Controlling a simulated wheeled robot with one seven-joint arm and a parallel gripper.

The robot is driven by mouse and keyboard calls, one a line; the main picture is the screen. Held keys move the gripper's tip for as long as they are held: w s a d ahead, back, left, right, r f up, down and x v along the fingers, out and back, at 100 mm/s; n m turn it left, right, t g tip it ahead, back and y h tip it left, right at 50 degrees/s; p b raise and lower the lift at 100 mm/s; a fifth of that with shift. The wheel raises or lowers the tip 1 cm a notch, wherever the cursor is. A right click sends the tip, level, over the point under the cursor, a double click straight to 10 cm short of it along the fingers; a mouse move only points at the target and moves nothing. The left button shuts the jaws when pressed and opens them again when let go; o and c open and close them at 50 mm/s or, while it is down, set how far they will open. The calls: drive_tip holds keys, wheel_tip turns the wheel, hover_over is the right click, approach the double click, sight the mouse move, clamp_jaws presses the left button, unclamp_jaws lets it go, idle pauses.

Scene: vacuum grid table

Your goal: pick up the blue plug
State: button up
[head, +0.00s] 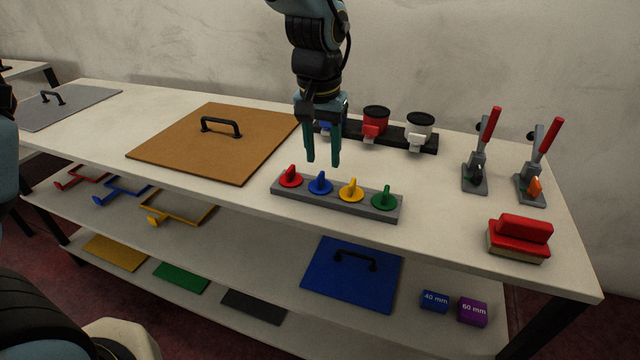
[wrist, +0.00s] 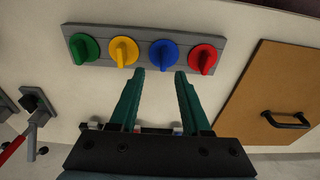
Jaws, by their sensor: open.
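The blue plug (head: 320,183) sits in a grey strip (head: 335,204) on the table, between a red plug (head: 290,176) and a yellow plug (head: 351,190). A green plug (head: 384,198) is at the strip's right end. My gripper (head: 323,163) points down, open and empty, above the table just behind the strip. In the wrist view the blue plug (wrist: 163,54) lies just beyond the open fingertips (wrist: 166,72), with the red plug (wrist: 203,58) on its right and the yellow plug (wrist: 122,51) on its left. The fingers appear apart from the plug.
A brown board with a black handle (head: 170,155) lies left of the strip. A black rack (head: 398,138) with red and white cups stands behind my gripper. Two clamps with red levers (head: 475,177) and a red brush (head: 520,235) are at the right. The table front is clear.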

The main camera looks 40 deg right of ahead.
sight(320, 175)
drive_tip(key=shift+w+a+f+p, duration=0.15)
drive_tip(key=shift+f+p, duration=0.2)
drive_tip(key=shift+f, duration=0.95)
drive_tip(key=shift+w+f+p, duration=0.1)
drive_tip(key=shift+f+p, duration=0.25)
drive_tip(key=shift+f, duration=0.95)
clamp_jaws()
